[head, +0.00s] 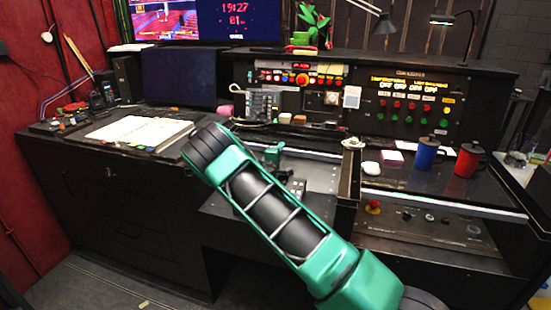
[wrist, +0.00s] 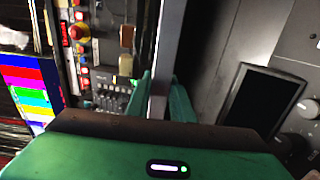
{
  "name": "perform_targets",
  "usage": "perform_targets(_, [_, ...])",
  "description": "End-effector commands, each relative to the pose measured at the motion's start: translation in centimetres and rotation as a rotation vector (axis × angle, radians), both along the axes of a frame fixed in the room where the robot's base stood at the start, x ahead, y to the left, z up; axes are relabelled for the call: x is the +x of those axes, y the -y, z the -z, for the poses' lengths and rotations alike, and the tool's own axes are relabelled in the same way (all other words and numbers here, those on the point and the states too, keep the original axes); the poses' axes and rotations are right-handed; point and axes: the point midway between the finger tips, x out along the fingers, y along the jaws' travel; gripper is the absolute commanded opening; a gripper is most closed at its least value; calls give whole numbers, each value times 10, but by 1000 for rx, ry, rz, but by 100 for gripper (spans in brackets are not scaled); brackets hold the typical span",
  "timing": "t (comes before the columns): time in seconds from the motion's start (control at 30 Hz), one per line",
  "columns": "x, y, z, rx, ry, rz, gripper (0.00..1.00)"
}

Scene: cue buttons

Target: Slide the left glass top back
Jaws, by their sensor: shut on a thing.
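The left glass top shows in the head view mainly as a pale front edge strip (head: 312,155) in the middle of the desk. In the wrist view its pale grey edge (wrist: 168,45) runs from the top down between my two green fingers. My gripper (wrist: 161,85) is shut on this edge, with one finger on each side. In the head view my gripper (head: 274,154) is small and partly hidden behind my green and black arm. The arm also covers the left part of the edge strip.
The right glass top (head: 430,185) carries a blue mug (head: 425,154), a red mug (head: 466,160) and small items. A dark post (head: 349,172) stands between the two sides. An open book (head: 138,132) lies at left. Button panels (head: 408,103) rise behind.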

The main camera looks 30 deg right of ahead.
Motion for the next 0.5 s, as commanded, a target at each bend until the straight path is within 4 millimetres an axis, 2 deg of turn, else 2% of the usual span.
perform_targets(0.13, [2,8,4,3,-7,4,0])
perform_targets(0.5, [3,8,5,3,-9,4,0])
